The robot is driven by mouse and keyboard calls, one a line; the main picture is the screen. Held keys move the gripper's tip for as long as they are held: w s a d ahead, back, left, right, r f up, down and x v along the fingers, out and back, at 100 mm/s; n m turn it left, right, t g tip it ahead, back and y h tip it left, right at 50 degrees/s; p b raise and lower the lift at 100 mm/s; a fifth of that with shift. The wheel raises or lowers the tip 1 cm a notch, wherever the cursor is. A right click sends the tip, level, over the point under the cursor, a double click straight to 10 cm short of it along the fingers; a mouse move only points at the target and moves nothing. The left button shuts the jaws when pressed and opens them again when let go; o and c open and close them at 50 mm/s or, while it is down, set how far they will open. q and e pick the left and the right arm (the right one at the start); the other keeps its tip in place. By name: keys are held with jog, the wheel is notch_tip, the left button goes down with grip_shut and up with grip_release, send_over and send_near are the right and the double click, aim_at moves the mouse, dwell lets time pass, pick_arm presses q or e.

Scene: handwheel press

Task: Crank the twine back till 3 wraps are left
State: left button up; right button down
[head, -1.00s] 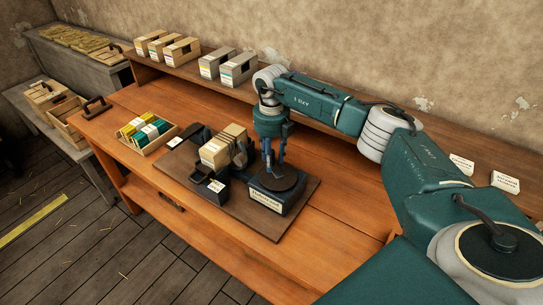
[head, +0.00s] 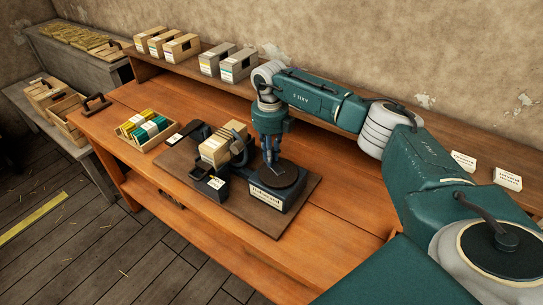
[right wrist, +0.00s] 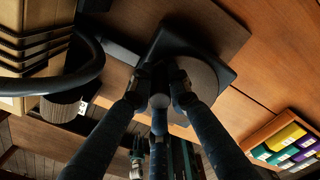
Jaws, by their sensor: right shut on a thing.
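The press stands on a brown board on the workbench. Its black base box with a pale label (head: 266,195) carries a dark round disc (head: 287,178), which also shows in the right wrist view (right wrist: 203,75). My right gripper (head: 270,163) points down at the disc's rim. Its fingers are closed together on a small dark part, probably the crank knob, mostly hidden by the fingers. A pale block (head: 222,145) sits in the press's dark frame.
A tray of yellow, green and white packets (head: 146,129) stands left of the board. Several boxes (head: 175,47) line the raised back shelf, with white cards (head: 507,179) at its right end. A wooden crate (head: 68,117) is at the left. The bench front right is clear.

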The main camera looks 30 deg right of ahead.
aim_at(271, 181)
jog(key=n, duration=0.1)
jog(key=a+n+b, duration=0.1)
jog(key=n, duration=0.1)
jog(key=a+n+b, duration=0.1)
jog(key=n, duration=0.1)
jog(key=shift+s+f, duration=0.1)
jog(key=shift+s, duration=0.15)
jog(key=n, duration=0.2)
jog(key=s+a+n+b, duration=0.1)
jog(key=n, duration=0.1)
jog(key=n+b, duration=0.1)
jog(key=shift+s+a+n, duration=0.2)
jog(key=shift+a+n, duration=0.1)
jog(key=shift+n, duration=0.1)
jog(key=n+b, duration=0.1)
jog(key=s+n+b, duration=0.1)
jog(key=n, duration=0.1)
jog(key=shift+s+a+n, duration=0.15)
jog(key=shift+a+n, duration=0.15)
jog(key=n, duration=0.1)
jog(key=s+n+b, duration=0.1)
jog(key=n, duration=0.1)
jog(key=shift+s+a+n, duration=0.15)
jog(key=shift+n, duration=0.15)
jog(key=shift+s+d+n+b, duration=0.15)
jog(key=shift+s+n+b, duration=0.3)
jog(key=shift+n, duration=0.6)
jog(key=shift+s+d+n+b, duration=0.1)
jog(key=shift+s+n+b, duration=0.35)
jog(key=shift+n, duration=0.6)
